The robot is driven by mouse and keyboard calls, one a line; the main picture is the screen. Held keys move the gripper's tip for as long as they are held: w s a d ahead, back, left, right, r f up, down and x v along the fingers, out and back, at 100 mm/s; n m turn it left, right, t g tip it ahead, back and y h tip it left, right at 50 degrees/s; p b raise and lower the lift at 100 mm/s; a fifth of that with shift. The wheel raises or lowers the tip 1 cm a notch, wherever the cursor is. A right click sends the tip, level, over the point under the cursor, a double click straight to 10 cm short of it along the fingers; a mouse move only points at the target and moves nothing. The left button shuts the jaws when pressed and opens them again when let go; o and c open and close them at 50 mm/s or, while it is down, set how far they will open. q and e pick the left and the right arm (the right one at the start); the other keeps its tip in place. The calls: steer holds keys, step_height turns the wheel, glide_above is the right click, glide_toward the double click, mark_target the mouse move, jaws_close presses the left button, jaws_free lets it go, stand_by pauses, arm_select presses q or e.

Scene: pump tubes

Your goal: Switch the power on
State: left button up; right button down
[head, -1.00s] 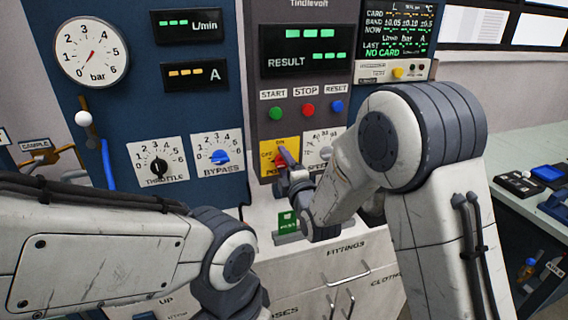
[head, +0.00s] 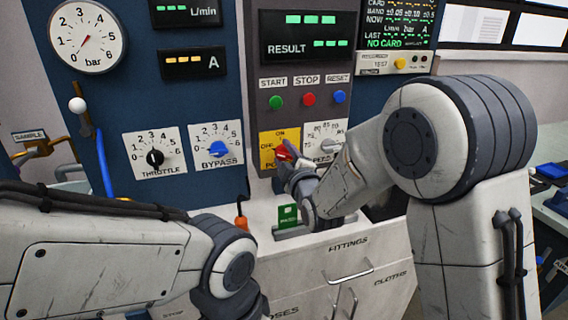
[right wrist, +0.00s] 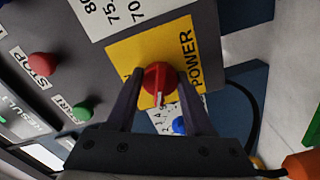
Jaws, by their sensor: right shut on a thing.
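The red power knob (head: 282,153) sits on a yellow plate (head: 266,140) marked ON at the top and OFF at the left. My right gripper (head: 289,156) is at the knob and partly hides it in the head view. In the right wrist view its two fingers stand on either side of the knob (right wrist: 158,78), shut on it. The knob's white pointer mark faces down in that picture, which is the OFF side of the plate. My left arm crosses the lower left; its gripper is out of view.
The speed dial (head: 327,144) is close right of the plate. Green, red (head: 309,98) and blue buttons sit above. Throttle (head: 154,157) and bypass (head: 217,148) dials are to the left. A green card (head: 287,215) stands below, above the drawers.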

steer(key=m+b, duration=0.1)
steer(key=m, duration=0.1)
steer(key=m+b, duration=0.4)
steer(key=shift+f, duration=0.25)
steer(key=m+b, duration=0.2)
steer(key=m, duration=0.1)
steer(key=shift+r+m+b, duration=0.1)
steer(key=shift+m+b, duration=1)
steer(key=shift+m, duration=0.8)
steer(key=shift+c, duration=1.4)
jaws_free()
steer(key=shift+r, duration=0.1)
steer(key=shift+s, duration=0.1)
